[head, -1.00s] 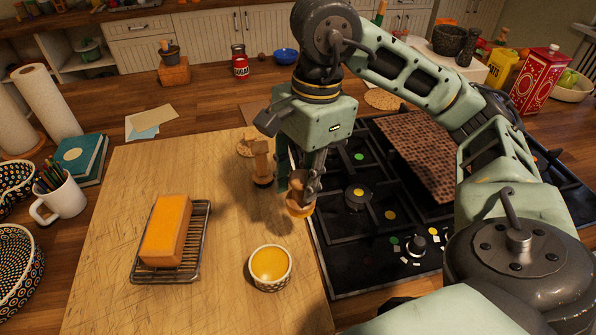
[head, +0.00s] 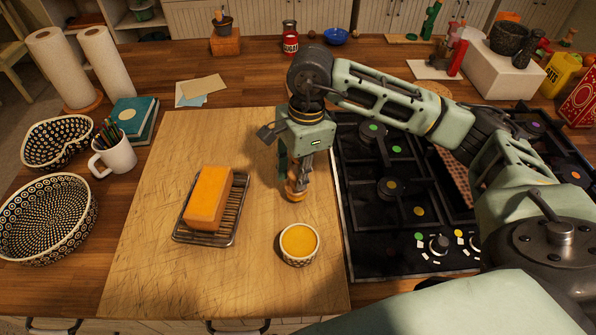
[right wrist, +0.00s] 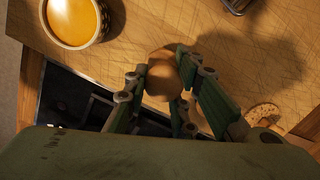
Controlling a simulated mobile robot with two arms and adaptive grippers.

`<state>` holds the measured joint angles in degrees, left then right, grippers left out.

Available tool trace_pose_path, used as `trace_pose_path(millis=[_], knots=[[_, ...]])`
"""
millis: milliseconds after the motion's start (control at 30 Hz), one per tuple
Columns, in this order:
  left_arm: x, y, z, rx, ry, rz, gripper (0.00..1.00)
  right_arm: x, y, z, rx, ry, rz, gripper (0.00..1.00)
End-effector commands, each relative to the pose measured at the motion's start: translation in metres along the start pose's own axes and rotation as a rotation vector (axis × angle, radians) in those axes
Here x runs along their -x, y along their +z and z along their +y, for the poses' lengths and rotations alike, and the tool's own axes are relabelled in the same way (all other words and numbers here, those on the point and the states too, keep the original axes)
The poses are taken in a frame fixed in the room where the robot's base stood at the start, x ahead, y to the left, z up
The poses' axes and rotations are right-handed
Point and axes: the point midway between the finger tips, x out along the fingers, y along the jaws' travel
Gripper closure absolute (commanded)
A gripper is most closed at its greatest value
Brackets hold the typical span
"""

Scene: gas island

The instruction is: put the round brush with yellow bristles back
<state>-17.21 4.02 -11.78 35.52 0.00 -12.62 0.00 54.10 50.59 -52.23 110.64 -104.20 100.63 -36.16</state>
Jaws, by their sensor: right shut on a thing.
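My right gripper (head: 298,180) is shut on a small round wooden thing, which I take for the round brush (head: 296,195). The gripper points down over the right part of the wooden board, behind the small bowl with yellow contents (head: 299,242). In the right wrist view, the brush's round brown wood (right wrist: 160,75) shows between the fingers (right wrist: 160,80). Its yellow bristles cannot be made out, and the fingers cover part of it. I cannot tell whether it touches the board. My left gripper is not in view.
An orange block (head: 208,197) lies on a wire rack left of the gripper. The black gas hob (head: 375,235) lies just right of the wooden board (head: 150,255). A white mug with pencils (head: 116,156) and patterned bowls (head: 48,217) stand left.

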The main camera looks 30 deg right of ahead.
Motion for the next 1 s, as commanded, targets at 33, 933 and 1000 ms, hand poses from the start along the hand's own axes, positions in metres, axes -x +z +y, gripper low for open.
trace_pose_path(millis=[33, 933, 1000], knots=[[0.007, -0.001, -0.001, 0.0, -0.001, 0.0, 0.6, -0.004, -0.001, 0.001, -0.002, 0.004, 0.0, 0.97], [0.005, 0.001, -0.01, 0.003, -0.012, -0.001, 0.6, -0.019, -0.002, -0.001, -0.001, -0.002, -0.001, 0.58], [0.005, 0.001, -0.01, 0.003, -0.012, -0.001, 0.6, -0.019, -0.002, -0.001, -0.001, -0.002, -0.001, 0.58]])
